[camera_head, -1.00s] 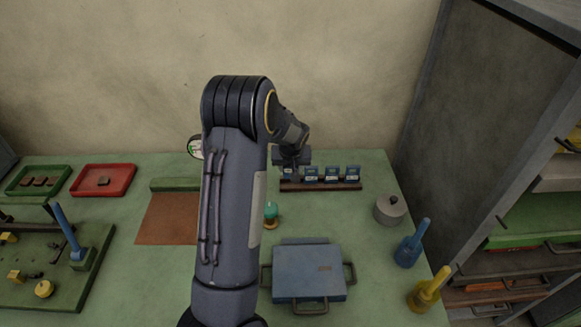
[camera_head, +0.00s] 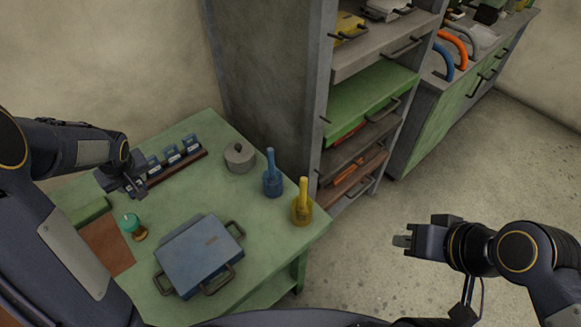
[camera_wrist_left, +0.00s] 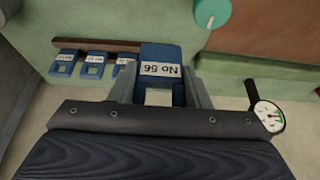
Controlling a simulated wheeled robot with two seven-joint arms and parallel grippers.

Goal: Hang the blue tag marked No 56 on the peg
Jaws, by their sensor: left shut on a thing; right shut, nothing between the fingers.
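In the left wrist view, the blue tag marked No 56 (camera_wrist_left: 160,55) is between the fingers of my left gripper (camera_wrist_left: 158,95), its label upside down in the picture. My left gripper is shut on it. In the head view this gripper (camera_head: 135,188) is at the near-left end of the brown tag rack (camera_head: 180,169); the held tag is hard to make out there. I cannot tell whether it is clear of the rack. My right gripper (camera_head: 402,241) is shut and empty, over the floor right of the table. I cannot make out a peg.
Several other blue tags (camera_head: 172,155) stand in the rack. A grey lidded pot (camera_head: 240,159), a blue bottle-like object (camera_head: 272,180), a yellow one (camera_head: 302,206) and a blue case (camera_head: 200,255) stand on the green table (camera_head: 255,222). A shelf unit (camera_head: 275,85) rises behind.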

